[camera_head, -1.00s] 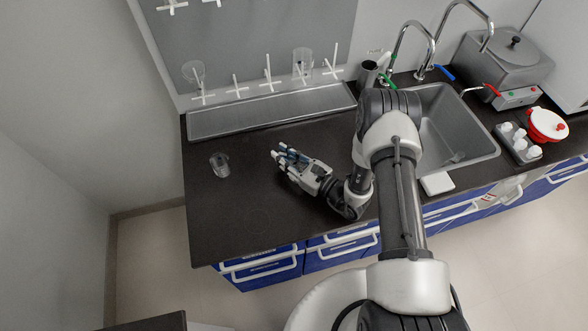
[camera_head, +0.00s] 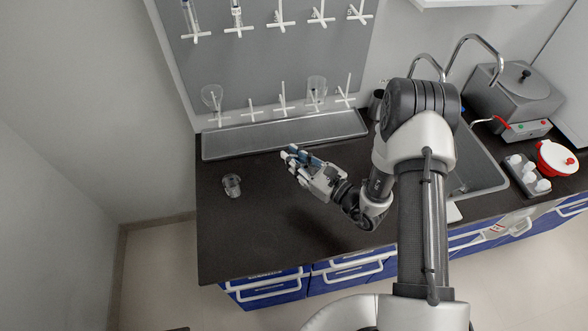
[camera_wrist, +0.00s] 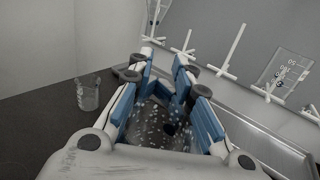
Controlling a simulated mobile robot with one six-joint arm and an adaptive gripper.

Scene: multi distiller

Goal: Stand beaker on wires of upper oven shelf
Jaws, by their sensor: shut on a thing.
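My gripper (camera_head: 289,154) is above the dark counter at the middle of the head view, pointing left. In the wrist view its blue-padded fingers (camera_wrist: 163,68) stand apart around a clear, speckled glass vessel (camera_wrist: 158,122), which looks like a beaker. The fingers hide much of its shape. A small clear beaker (camera_head: 232,185) stands upright on the counter to the left of my gripper, apart from it. It also shows at the left of the wrist view (camera_wrist: 87,94). No oven or wire shelf is in view.
A grey drying board (camera_head: 270,70) with white pegs hangs behind, holding glassware, above a metal drip tray (camera_head: 285,134). The counter's front left is clear.

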